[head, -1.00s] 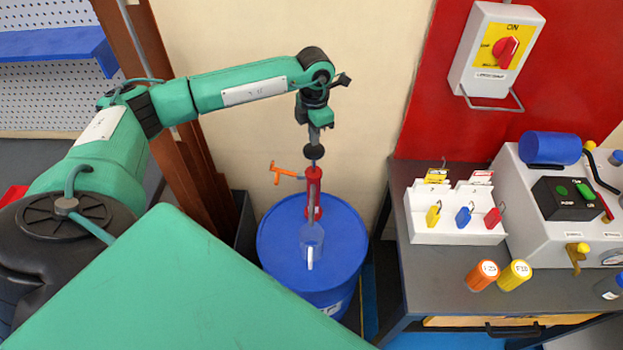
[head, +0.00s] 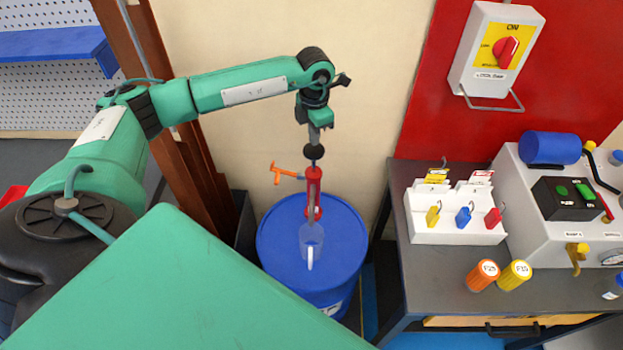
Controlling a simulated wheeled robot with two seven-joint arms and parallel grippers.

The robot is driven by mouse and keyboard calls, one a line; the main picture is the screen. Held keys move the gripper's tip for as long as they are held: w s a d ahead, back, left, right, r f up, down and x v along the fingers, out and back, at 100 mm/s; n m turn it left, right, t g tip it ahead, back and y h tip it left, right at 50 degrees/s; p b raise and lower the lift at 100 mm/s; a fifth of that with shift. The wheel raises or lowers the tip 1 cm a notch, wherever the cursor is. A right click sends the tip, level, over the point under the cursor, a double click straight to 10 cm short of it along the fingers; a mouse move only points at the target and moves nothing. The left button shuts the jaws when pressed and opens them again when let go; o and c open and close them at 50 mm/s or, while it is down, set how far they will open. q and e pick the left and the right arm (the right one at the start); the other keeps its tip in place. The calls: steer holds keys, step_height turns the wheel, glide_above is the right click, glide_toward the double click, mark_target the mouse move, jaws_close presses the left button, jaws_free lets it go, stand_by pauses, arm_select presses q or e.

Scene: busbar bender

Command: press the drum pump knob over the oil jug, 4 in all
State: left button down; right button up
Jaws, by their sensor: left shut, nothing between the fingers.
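The blue drum (head: 340,261) stands on the floor in the middle. A red pump (head: 313,190) with an orange spout or handle (head: 286,171) rises from its top. The black pump knob (head: 314,151) tops a thin rod above the red body. A clear jug (head: 311,240) shows low in front of the pump, over the drum lid. My left gripper (head: 314,138) points down, shut and empty, right above the knob; its tips look at or very near the knob's top, and I cannot tell whether they touch. My right gripper is not in view.
A dark bench (head: 430,283) at right holds a white padlock tray (head: 455,230), orange (head: 482,276) and yellow (head: 514,275) containers and a grey machine (head: 550,236). A red-knobbed switch box (head: 496,50) hangs on the red panel. A brown post (head: 165,120) stands left of the drum.

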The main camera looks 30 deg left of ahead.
mark_target(314, 148)
arm_select(q)
steer(key=shift+f, duration=0.15)
steer(key=shift+f+b, duration=2.15)
steer(key=shift+f, duration=0.4)
steer(key=shift+f+b, duration=0.45)
steer(key=shift+f, duration=0.2)
steer(key=shift+s+f, duration=0.1)
steer(key=shift+f, duration=0.2)
steer(key=shift+r, duration=0.2)
steer(key=shift+r+p, duration=1.5)
steer(key=shift+r, duration=2)
steer(key=shift+f, duration=0.2)
